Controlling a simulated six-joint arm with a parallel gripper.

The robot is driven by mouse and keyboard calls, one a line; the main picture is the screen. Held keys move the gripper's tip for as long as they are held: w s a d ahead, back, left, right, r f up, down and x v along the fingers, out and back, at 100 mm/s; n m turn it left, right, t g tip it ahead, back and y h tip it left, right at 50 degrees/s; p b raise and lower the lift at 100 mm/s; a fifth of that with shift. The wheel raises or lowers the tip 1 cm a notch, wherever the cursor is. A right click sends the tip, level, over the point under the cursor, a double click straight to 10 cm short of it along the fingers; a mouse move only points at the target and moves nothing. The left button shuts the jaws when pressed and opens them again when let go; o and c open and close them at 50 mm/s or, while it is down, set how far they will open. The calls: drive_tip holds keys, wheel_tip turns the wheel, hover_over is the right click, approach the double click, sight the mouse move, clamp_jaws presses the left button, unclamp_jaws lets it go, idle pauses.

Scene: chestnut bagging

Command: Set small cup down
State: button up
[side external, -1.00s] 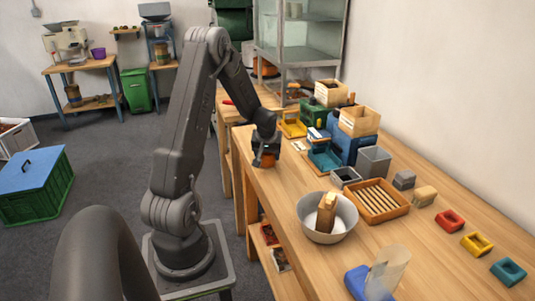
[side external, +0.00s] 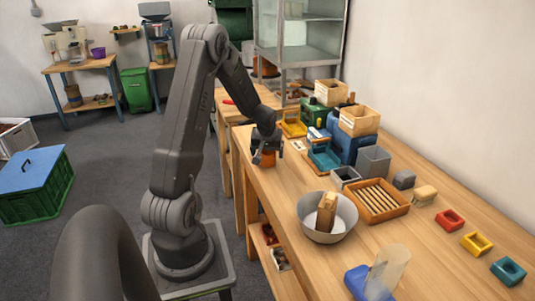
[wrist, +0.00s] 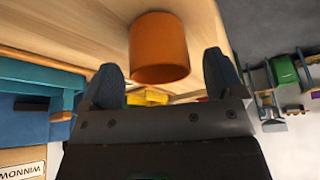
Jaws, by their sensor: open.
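The small orange cup (side external: 263,158) stands on the wooden table near its left edge, below my gripper (side external: 266,143). In the wrist view the orange cup (wrist: 160,48) sits on the wood, just beyond and between the two dark fingers of my gripper (wrist: 165,80). The fingers are apart, with visible gaps on both sides of the cup. In the side external view my gripper partly covers the cup's top.
A metal bowl (side external: 313,227) holding a brown bag and a slatted wooden tray (side external: 402,208) lie nearer. Bare wood (side external: 275,185) lies in front of the cup.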

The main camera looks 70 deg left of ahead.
drive_tip(key=v, duration=1)
drive_tip(key=w+d+r+m+t, duration=0.1)
drive_tip(key=d+r+m, duration=0.15)
drive_tip(key=d, duration=0.25)
drive_tip(key=w+d+r+m, duration=0.1)
drive_tip(key=d+r, duration=0.3)
drive_tip(key=d, duration=0.2)
drive_tip(key=s+d+r+m+t+h, duration=0.1)
drive_tip(key=s+d+m, duration=0.3)
drive_tip(key=d, duration=0.8)
drive_tip(key=s+d+r+m+t+h, duration=0.1)
drive_tip(key=s+d+r+m+h, duration=0.2)
drive_tip(key=d, duration=0.9)
drive_tip(key=s+m, duration=0.2)
drive_tip(key=s, duration=0.2)
drive_tip(key=shift+d+r+t, duration=0.25)
drive_tip(key=shift+d+t, duration=0.15)
